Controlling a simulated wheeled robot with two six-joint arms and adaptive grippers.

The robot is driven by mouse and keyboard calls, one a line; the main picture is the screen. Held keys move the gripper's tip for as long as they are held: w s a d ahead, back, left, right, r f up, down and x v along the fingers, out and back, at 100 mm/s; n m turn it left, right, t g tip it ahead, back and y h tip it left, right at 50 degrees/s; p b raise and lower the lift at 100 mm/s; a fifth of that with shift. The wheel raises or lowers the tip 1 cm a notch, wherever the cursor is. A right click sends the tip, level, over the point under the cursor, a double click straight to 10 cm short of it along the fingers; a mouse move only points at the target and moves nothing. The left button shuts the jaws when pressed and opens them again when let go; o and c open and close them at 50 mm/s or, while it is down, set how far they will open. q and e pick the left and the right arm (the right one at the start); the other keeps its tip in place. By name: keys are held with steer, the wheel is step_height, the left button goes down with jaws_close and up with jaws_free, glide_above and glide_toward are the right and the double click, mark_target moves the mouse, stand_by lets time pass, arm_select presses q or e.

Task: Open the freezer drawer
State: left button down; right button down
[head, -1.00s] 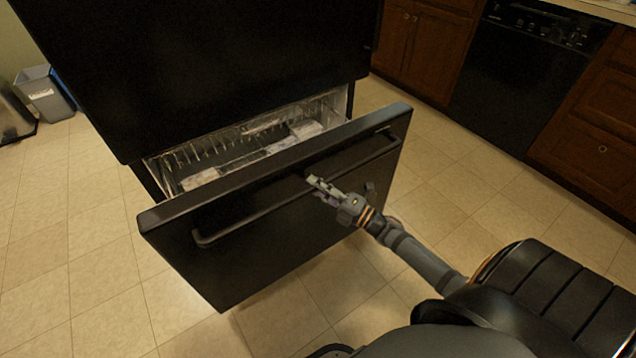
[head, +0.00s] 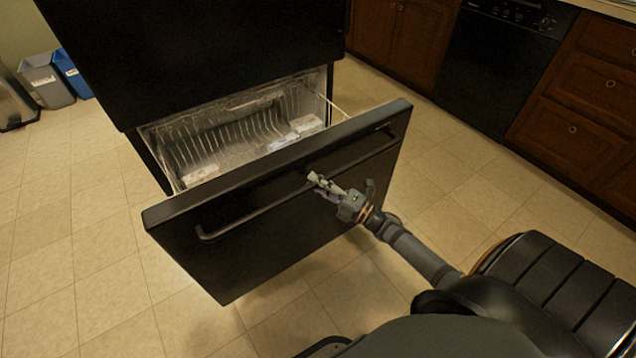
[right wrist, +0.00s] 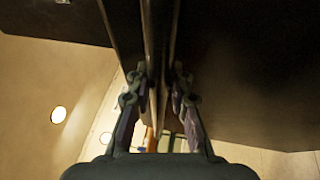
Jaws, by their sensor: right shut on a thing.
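The black freezer drawer (head: 270,220) is pulled well out below the black fridge body (head: 200,55) in the head view. Its wire basket (head: 225,140) shows inside, with a few pale packages in it. A long bar handle (head: 245,215) runs across the drawer front. My right gripper (head: 316,180) is at the middle of the handle, shut on it. In the right wrist view my right gripper (right wrist: 158,85) has its fingers on both sides of the dark handle bar (right wrist: 157,40). My left gripper is not in view.
Tiled floor (head: 70,220) is clear to the left of the drawer. Grey and blue bins (head: 46,82) stand at the far left. A black dishwasher (head: 500,62) and wooden cabinets (head: 575,125) line the right side.

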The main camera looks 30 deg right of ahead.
steer(key=c, duration=1.2)
jaws_free()
steer(key=shift+s, duration=0.1)
steer(key=v, duration=1.1)
steer(key=shift+s+d+f, duration=0.15)
steer(key=shift+s+d, duration=0.1)
steer(key=shift+s, duration=0.05)
